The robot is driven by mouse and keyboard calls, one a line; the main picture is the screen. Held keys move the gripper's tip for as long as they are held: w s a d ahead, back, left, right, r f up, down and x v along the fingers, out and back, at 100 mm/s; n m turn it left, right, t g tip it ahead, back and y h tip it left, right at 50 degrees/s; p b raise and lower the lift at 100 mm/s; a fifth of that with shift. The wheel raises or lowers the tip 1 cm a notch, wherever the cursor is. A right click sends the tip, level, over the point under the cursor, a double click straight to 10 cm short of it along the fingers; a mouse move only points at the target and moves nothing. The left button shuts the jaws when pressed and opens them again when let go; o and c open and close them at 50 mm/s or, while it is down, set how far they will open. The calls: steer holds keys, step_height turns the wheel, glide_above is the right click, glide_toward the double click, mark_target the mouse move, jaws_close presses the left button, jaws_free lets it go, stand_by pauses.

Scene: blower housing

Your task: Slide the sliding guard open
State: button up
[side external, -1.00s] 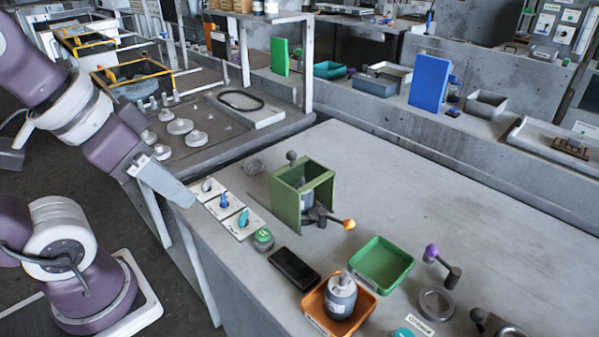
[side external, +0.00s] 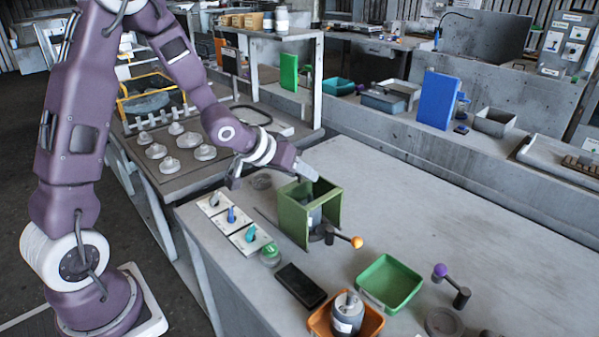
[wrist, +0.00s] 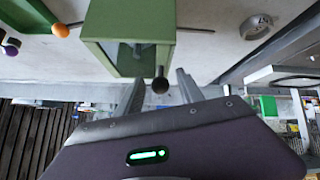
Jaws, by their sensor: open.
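The green sliding guard (side external: 306,213) is a box-like cover on the grey bench, with a grey cylindrical part (side external: 315,216) partly showing inside it. In the wrist view the guard (wrist: 130,50) is ahead, and a dark ball knob (wrist: 160,85) is at its near side. My gripper (side external: 304,171) is at the guard's back left top edge in the side view, covering the knob there. In the wrist view my gripper (wrist: 158,88) is open, with one finger on each side of the knob. I cannot tell whether either finger touches it.
A lever with an orange ball (side external: 357,242) sticks out at the guard's right. Switch plates (side external: 232,222), a green button (side external: 270,254) and a black slab (side external: 300,286) lie in front. A green tray (side external: 390,283) stands right. The bench behind right is clear.

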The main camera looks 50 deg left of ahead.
steer(key=shift+w+f, duration=0.2)
steer(key=c, duration=1)
steer(key=shift+d+r, duration=0.1)
steer(key=shift+d, duration=0.15)
stand_by(0.5)
